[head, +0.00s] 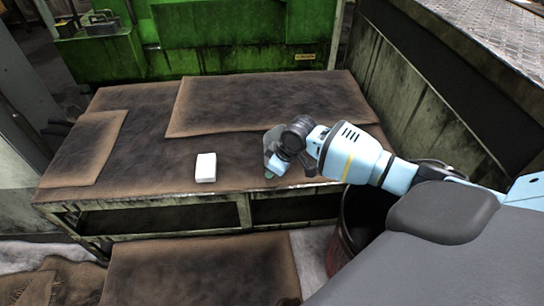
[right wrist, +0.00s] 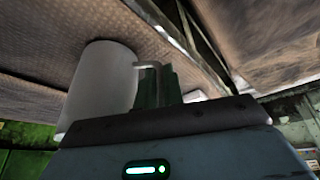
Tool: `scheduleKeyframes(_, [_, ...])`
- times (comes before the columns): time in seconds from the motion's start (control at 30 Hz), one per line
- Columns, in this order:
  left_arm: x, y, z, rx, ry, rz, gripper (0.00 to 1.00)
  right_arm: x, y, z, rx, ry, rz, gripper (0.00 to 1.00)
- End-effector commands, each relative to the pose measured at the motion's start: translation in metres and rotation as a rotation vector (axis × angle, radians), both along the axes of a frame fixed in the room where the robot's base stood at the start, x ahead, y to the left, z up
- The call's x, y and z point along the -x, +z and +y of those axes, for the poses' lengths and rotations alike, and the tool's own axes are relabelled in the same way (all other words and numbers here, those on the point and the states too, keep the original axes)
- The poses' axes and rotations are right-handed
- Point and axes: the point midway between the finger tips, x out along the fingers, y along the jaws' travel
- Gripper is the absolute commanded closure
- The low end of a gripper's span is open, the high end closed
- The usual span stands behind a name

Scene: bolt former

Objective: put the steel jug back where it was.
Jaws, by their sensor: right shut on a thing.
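The steel jug (head: 270,139) is a pale grey vessel at the front right part of the workbench, partly hidden behind my right gripper (head: 272,174). In the right wrist view the jug (right wrist: 101,88) shows large at the left, with its handle at the green fingers of my right gripper (right wrist: 158,88). The right gripper is shut on the jug by its handle. I cannot tell whether the jug's base touches the bench. My left gripper is not in view.
The workbench (head: 150,145) has brown, stained sheets on top. A white block (head: 206,167) lies near its front edge, left of the jug. A green machine (head: 235,40) stands behind. A dark bin (head: 345,235) stands at the bench's front right.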

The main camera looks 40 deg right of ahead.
Motion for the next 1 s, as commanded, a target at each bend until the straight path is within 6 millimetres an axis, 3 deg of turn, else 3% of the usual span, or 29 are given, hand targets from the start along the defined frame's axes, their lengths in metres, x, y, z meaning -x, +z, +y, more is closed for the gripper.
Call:
scheduleKeyframes(0.37, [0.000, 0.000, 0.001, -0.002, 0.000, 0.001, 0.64, -0.001, -0.002, 0.000, 0.000, -0.001, -0.004, 1.00])
scheduleKeyframes(0.4, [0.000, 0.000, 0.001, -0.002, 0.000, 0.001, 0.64, -0.001, -0.004, 0.000, -0.001, -0.001, -0.003, 0.89])
scheduleKeyframes(0.57, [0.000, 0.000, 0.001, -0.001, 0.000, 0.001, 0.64, -0.001, -0.003, 0.000, 0.000, 0.000, -0.002, 0.69])
scheduleKeyframes(0.87, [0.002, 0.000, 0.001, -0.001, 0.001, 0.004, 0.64, -0.001, -0.002, 0.000, 0.001, -0.001, -0.003, 0.69])
scheduleKeyframes(1.0, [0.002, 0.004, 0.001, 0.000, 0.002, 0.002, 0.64, 0.002, 0.009, -0.003, 0.002, 0.000, -0.003, 0.69])
